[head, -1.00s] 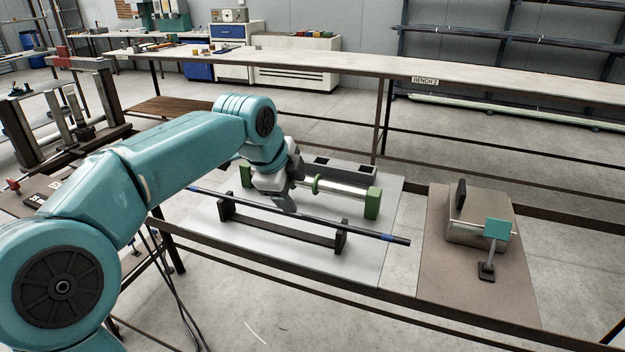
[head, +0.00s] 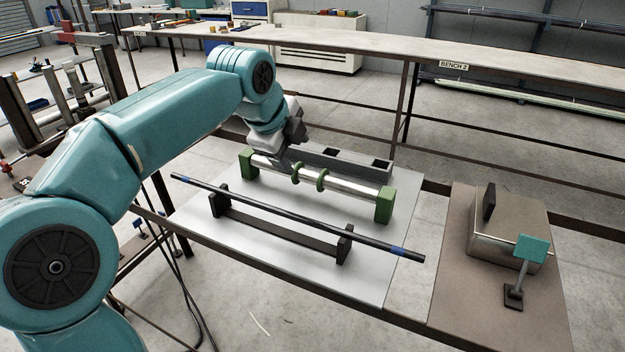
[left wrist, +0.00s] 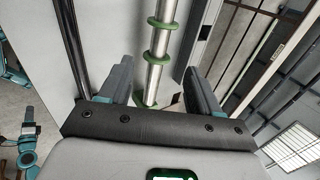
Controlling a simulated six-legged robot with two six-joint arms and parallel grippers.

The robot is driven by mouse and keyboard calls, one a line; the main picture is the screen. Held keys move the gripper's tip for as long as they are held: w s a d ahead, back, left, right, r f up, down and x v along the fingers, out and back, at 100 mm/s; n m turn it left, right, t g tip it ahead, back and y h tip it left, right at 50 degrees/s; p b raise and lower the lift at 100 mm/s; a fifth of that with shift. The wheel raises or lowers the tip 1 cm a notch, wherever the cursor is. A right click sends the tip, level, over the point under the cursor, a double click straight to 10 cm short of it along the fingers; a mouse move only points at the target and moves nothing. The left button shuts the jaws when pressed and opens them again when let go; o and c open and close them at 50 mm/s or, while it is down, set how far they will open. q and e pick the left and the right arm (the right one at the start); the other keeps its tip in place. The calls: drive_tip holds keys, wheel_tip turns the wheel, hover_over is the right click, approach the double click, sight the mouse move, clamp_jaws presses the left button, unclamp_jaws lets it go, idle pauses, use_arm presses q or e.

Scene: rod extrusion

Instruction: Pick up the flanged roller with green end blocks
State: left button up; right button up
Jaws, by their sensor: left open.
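The flanged roller (head: 342,184) is a shiny metal bar with green flanges near its middle and a green end block at each end. It lies on the pale plate of the table. My left gripper (head: 285,165) is over the left part of the roller in the head view, and its fingers partly hide the bar there. In the left wrist view the open fingers (left wrist: 155,88) stand on either side of the roller (left wrist: 158,50), with the bar running between them. I cannot tell whether the fingers touch it. My right gripper is not in view.
A black rod with blue marks (head: 300,217) rests on a dark two-post stand (head: 280,232) in front of the roller. A grey slotted block (head: 345,162) lies behind it. A metal box (head: 508,228) and a teal-topped fixture (head: 531,248) stand at the right.

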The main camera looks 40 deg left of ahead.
sight(308, 173)
use_arm(q)
drive_tip(key=b+x, duration=0.1)
drive_tip(key=x, duration=1)
drive_tip(key=shift+a+f, duration=0.1)
drive_tip(key=shift+f, duration=0.1)
drive_tip(key=shift+r, duration=0.1)
clamp_jaws()
drive_tip(key=shift+r, duration=0.1)
